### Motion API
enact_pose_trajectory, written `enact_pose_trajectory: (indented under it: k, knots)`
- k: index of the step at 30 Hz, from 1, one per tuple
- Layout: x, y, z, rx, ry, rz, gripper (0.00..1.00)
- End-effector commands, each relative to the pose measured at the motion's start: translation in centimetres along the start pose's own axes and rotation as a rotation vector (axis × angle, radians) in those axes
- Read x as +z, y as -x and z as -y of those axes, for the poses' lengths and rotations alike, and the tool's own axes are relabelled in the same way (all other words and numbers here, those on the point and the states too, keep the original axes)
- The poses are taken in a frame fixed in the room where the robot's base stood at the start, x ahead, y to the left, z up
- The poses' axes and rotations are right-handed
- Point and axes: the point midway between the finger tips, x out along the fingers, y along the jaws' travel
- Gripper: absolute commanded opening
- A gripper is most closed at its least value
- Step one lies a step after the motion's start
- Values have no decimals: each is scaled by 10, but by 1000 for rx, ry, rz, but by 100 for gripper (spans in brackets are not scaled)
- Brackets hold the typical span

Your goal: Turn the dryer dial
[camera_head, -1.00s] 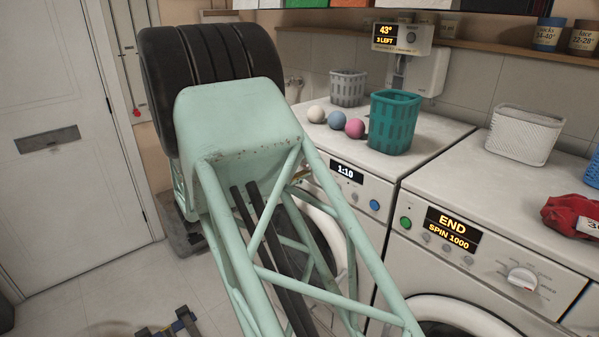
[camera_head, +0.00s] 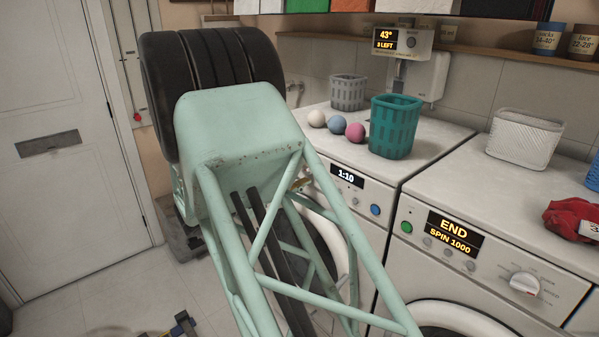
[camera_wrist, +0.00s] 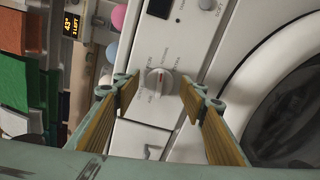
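A round white dial (camera_wrist: 160,82) with a small red mark sits on a white panel with printed settings around it, in the wrist view. It belongs to the machine whose display reads 1:10 (camera_head: 346,175). My gripper (camera_wrist: 158,87) is open, with one yellow-padded finger on each side of the dial. Gaps show between both fingers and the dial, so it is not gripped. I cannot tell how far the fingertips are from the panel. In the head view my green lattice arm hides this dial and most of the gripper.
Three balls, including a pink one (camera_head: 355,132), and a teal basket (camera_head: 395,125) stand on the machine top. The right machine has its own white dial (camera_head: 524,283) and an END display (camera_head: 454,232). A white basket (camera_head: 525,138) and red cloth (camera_head: 572,217) lie above it.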

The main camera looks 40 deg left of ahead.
Motion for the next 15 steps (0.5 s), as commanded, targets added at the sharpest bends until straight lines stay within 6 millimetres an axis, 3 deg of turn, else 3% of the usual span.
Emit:
enact_pose_trajectory:
  k: [8, 15]
  knots:
    - [0, 9, 0, 1, 0, -1, 39]
    - [0, 33, 0, 0, 0, -2, 39]
